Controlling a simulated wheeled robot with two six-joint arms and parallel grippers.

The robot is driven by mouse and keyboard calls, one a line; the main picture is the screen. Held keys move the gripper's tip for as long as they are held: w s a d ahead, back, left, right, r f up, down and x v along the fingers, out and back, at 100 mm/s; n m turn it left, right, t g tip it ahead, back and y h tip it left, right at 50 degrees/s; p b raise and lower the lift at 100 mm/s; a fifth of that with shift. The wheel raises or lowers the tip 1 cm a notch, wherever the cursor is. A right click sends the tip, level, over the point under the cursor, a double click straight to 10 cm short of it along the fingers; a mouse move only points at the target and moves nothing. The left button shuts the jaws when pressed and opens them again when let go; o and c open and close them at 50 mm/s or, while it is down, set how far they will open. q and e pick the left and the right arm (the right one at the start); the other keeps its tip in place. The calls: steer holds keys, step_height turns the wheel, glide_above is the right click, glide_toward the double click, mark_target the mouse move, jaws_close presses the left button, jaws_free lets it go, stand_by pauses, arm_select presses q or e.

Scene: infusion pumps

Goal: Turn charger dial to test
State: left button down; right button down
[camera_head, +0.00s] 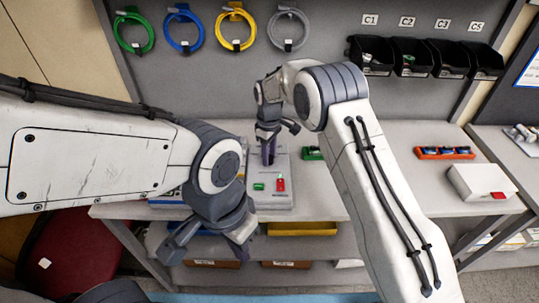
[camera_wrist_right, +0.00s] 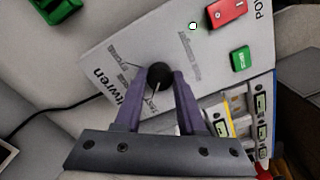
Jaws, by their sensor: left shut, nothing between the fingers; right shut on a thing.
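The charger (camera_head: 283,165) is a grey panel on the bench, with a red switch (camera_head: 281,184) and a green button (camera_head: 258,187). Its black round dial (camera_wrist_right: 158,74) shows in the right wrist view, with a pale pointer line and printed labels around it. My right gripper (camera_head: 267,152) comes down over the panel. In the wrist view its purple fingers (camera_wrist_right: 160,82) are shut on the dial. The dial is hidden by the gripper in the head view. My left gripper (camera_head: 211,243) is shut and empty, lower down in front of the bench edge.
Coiled cables (camera_head: 183,30) hang on the back wall. Black bins (camera_head: 410,58) are at upper right. An orange tray (camera_head: 444,153) and a white box (camera_head: 482,183) stand on the right of the bench. A yellow tray (camera_head: 301,229) is on the shelf below.

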steer(key=c, duration=0.5)
jaws_free()
steer(key=shift+r, duration=0.15)
step_height(320, 180, up, 10)
steer(key=b, duration=0.2)
steer(key=shift+r, duration=0.15)
